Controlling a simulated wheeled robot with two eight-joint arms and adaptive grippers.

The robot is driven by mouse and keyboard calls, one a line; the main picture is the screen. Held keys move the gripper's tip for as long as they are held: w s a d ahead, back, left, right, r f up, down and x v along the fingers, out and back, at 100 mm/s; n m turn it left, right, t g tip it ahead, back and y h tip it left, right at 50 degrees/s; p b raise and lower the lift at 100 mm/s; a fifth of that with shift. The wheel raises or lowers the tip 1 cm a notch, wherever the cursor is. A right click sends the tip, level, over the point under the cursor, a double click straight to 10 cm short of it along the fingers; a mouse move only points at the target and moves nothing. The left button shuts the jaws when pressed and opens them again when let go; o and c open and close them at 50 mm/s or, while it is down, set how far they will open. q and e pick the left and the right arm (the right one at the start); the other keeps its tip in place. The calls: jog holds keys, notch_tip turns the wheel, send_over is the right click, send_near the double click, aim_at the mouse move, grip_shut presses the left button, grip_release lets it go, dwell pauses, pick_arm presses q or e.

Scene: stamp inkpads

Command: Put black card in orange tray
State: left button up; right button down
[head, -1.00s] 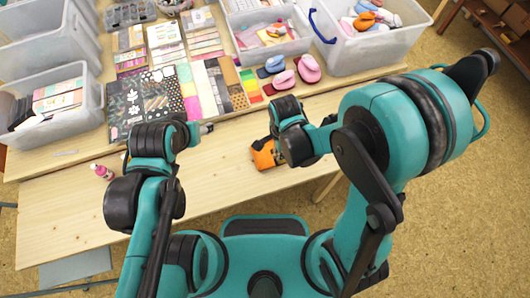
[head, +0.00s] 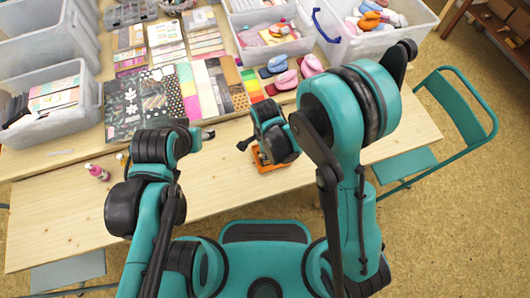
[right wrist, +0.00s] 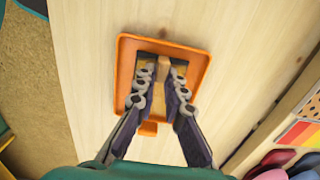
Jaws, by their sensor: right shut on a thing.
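The orange tray (head: 287,166) lies on the front part of the wooden table, and my right gripper (head: 263,156) is over it. In the right wrist view the tray (right wrist: 124,75) sits below the fingers. My right gripper (right wrist: 163,66) is shut on a dark, flat piece, which I take as the black card (right wrist: 148,56). It shows at the fingertips, within the tray's outline, with a pale strip between the fingers. The fingers hide much of it, and I cannot tell whether it touches the tray floor. My left gripper (head: 207,134) is at the left; its opening is unclear.
Patterned papers (head: 146,95), pink and blue stampers (head: 284,80) and clear bins (head: 62,118) fill the back. A teal chair (head: 405,165) is at the right. The table between bottle and tray is mostly clear.

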jog(key=shift+f, duration=0.15)
jog(key=c, duration=1.6)
grip_release()
jog(key=shift+r, duration=0.2)
notch_tip(320, 180, up, 12)
jog(key=p, duration=0.5)
jog(key=s+d+r+n+t, duration=0.2)
jog(key=d+r+n+t, duration=0.1)
jog(key=d+r+n, duration=0.4)
jog(key=s+d+r+n+t, duration=0.3)
jog(key=d+r+n, duration=0.4)
jog(key=d, duration=0.4)
jog(key=shift+r+t, duration=0.6)
jog(key=shift+r, duration=0.15)
